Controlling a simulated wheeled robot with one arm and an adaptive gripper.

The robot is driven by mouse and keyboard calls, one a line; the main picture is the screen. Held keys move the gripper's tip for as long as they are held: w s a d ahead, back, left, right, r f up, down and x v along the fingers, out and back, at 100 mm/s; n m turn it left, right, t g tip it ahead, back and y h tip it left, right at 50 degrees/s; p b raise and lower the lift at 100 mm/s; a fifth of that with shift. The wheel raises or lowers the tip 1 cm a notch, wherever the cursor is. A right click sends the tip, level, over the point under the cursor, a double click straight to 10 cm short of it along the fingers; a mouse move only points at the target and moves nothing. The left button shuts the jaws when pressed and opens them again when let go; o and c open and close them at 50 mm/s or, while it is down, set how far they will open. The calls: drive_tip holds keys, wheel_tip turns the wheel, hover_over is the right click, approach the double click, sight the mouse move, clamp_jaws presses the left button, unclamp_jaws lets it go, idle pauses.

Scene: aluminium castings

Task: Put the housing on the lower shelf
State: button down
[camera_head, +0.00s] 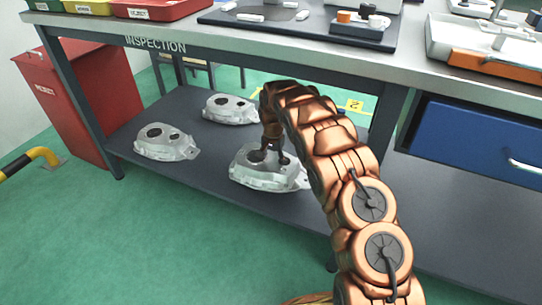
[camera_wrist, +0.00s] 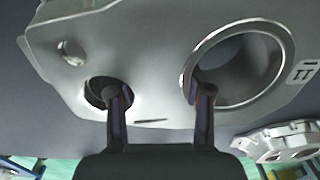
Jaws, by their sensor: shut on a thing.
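A silvery cast housing (camera_head: 262,178) is at the lower shelf (camera_head: 205,185), under the bench marked INSPECTION. My gripper (camera_head: 268,156) is above it, pointing down and shut on it. In the wrist view the housing (camera_wrist: 150,50) fills the upper part. My gripper's fingers (camera_wrist: 159,95) reach to its two round openings, one finger at each, with the metal between them. The housing looks level and on or very near the shelf; I cannot tell if its whole underside touches.
Two similar housings, a left one (camera_head: 165,143) and a rear one (camera_head: 230,109), stand on the shelf. The bench top (camera_head: 300,58) overhangs it. A red reject bin (camera_head: 72,95) is left and a blue drawer (camera_head: 475,140) right. Bare shelf shows between the left and held housings.

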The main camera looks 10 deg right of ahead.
drive_tip(key=shift+f+b, duration=1.05)
drive_tip(key=shift+f, duration=1.65)
drive_tip(key=shift+c, duration=2.4)
unclamp_jaws()
drive_tip(key=shift+s+r+p, duration=0.1)
drive_tip(key=shift+r+p, duration=1.45)
drive_tip(key=shift+r, duration=2.15)
